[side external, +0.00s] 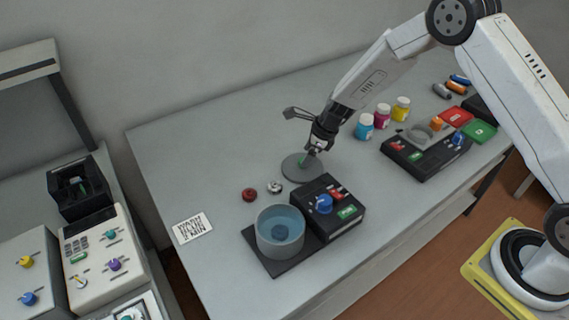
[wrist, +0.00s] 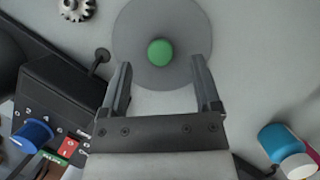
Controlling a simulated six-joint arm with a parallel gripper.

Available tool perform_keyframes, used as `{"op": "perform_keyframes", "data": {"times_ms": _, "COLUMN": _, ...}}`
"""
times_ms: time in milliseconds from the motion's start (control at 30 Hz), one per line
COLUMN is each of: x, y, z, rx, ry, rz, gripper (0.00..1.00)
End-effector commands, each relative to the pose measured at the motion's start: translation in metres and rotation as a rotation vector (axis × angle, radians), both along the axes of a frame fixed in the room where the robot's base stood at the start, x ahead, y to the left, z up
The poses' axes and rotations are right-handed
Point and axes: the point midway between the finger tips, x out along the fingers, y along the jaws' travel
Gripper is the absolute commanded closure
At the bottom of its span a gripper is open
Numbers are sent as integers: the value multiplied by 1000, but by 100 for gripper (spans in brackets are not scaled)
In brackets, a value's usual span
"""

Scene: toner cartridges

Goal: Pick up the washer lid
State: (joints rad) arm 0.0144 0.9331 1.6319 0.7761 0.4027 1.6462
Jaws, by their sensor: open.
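The washer lid (side external: 297,168) is a flat grey disc with a green knob, lying on the table behind the washer. In the wrist view the lid (wrist: 186,70) is near the top, with its green knob (wrist: 160,52) in the middle. My gripper (side external: 310,152) is over the lid, partly hiding it in the side view. In the wrist view my gripper (wrist: 162,72) is open and empty, with its fingers apart and pointing at the lid; the knob lies between their lines, just beyond the tips. The washer (side external: 335,222) has a blue water-filled tub (side external: 281,240).
A red cap-like piece (side external: 250,195) and a silver gear (side external: 275,187) lie left of the lid. The gear also shows in the wrist view (wrist: 76,9). A "WASH 3 MIN" card (side external: 192,228) lies at left. Coloured bottles (side external: 382,115) and a second black device (side external: 425,155) stand to the right.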

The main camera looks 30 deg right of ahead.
Motion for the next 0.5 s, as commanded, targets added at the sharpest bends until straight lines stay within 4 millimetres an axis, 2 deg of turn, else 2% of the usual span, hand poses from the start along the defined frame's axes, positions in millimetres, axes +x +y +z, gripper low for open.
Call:
{"op": "perform_keyframes", "data": {"times_ms": 200, "x": 5, "y": 5, "z": -19, "rx": 0, "ry": 1, "rz": 0, "gripper": 19}}
{"op": "perform_keyframes", "data": {"times_ms": 500, "x": 7, "y": 7, "z": -24, "rx": 0, "ry": 0, "rz": 0, "gripper": 19}}
